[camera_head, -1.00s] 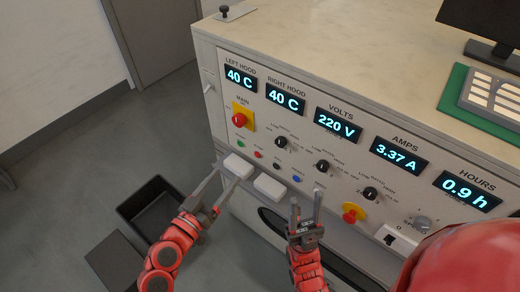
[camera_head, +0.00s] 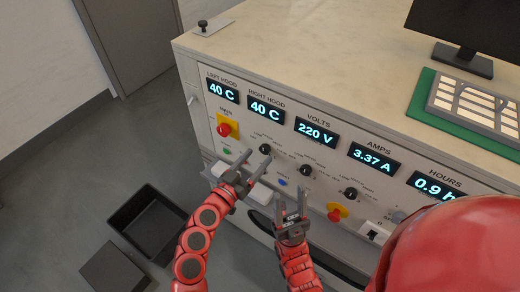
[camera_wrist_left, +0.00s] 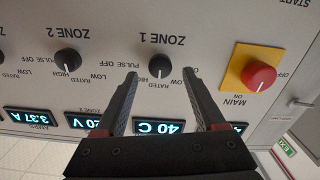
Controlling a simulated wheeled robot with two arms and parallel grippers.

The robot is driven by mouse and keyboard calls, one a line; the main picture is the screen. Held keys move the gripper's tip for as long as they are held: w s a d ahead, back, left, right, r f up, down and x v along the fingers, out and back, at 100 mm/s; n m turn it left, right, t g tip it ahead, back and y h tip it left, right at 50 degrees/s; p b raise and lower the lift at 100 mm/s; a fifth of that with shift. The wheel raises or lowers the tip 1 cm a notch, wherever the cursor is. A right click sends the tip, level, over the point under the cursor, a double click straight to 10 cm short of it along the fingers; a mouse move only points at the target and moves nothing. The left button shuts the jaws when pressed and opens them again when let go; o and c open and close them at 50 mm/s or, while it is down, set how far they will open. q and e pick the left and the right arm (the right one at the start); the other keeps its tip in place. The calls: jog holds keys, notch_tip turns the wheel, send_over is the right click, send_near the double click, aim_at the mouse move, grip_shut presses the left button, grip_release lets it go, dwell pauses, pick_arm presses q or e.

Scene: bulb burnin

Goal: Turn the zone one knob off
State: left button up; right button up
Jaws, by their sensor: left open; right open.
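The zone one knob (camera_wrist_left: 160,66) is black and round, under the upside-down ZONE 1 label in the left wrist view. In the head view it is the leftmost black knob (camera_head: 265,149). My left gripper (camera_head: 236,163) is open in front of the panel. In the left wrist view its fingertips (camera_wrist_left: 160,84) stand either side of the knob's lower edge, with gaps; contact is not visible. The knob's exact setting is too small to read. My right gripper (camera_head: 291,193) is open and empty, lower and to the right.
The zone two knob (camera_wrist_left: 67,60) sits beside zone one. A red main switch on a yellow plate (camera_head: 227,126) is at the panel's left. Lit displays (camera_head: 317,132) run above the knobs. A black bin (camera_head: 148,222) stands on the floor at left.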

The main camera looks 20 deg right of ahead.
aim_at(265, 149)
pick_arm(q)
jog(key=shift+x, duration=1.35)
jog(key=shift+c, duration=0.2)
grip_shut()
